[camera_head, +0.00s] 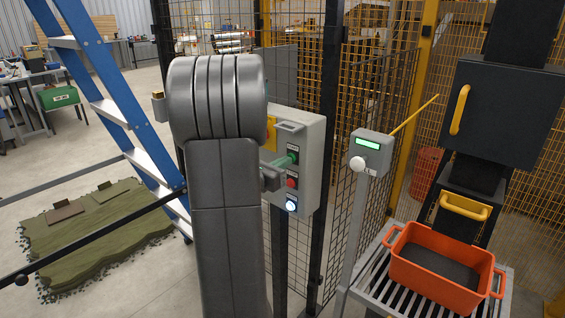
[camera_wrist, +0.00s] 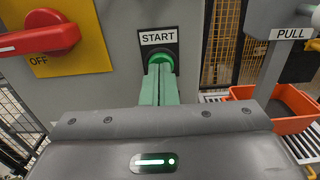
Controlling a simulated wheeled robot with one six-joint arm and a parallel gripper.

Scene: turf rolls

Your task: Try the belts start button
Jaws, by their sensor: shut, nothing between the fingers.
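The grey control box (camera_head: 312,150) stands on a post by the mesh fence. Its green start button (camera_wrist: 163,57) sits under a white START label (camera_wrist: 158,37) in the wrist view. My gripper (camera_wrist: 160,70) has its green fingers closed together, with nothing between them. The fingertips are in front of the button, cover its lower middle and seem to be at its face; I cannot tell whether it is pressed in. In the head view my gripper (camera_head: 289,158) reaches the box from the left, and my arm hides part of the box.
A red rotary handle (camera_wrist: 40,38) on a yellow OFF plate is left of the button. A red button (camera_head: 292,183) and a lit white-blue button (camera_head: 291,204) are below. A grey post box (camera_head: 371,148) and an orange crate (camera_head: 440,265) stand to the right.

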